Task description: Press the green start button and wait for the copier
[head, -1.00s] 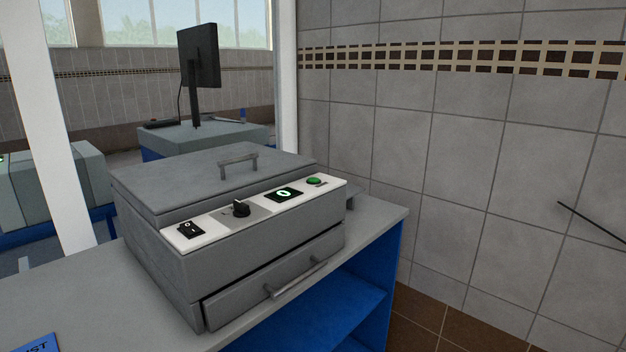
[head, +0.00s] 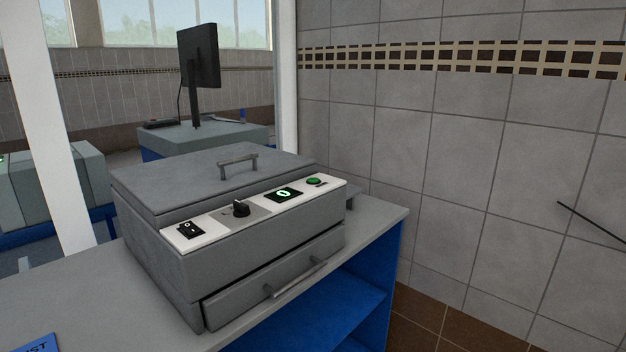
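The grey copier (head: 250,250) stands on a table with its lid (head: 200,182) down. A white control strip (head: 210,236) runs along its front top edge. The round green start button (head: 315,182) is at the strip's right end. Left of it are a small display (head: 284,194) with a lit green 0, a black knob (head: 240,209) and a black rocker switch (head: 190,230). The front drawer (head: 275,278) is shut. Neither of my grippers is in view, and nothing touches the button.
The grey tabletop (head: 60,305) has free room left of the copier. A blue card (head: 37,345) lies at its front left. A blue shelf (head: 335,305) is below. A tiled wall (head: 480,150) stands at right. A monitor (head: 200,58) stands on a counter behind.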

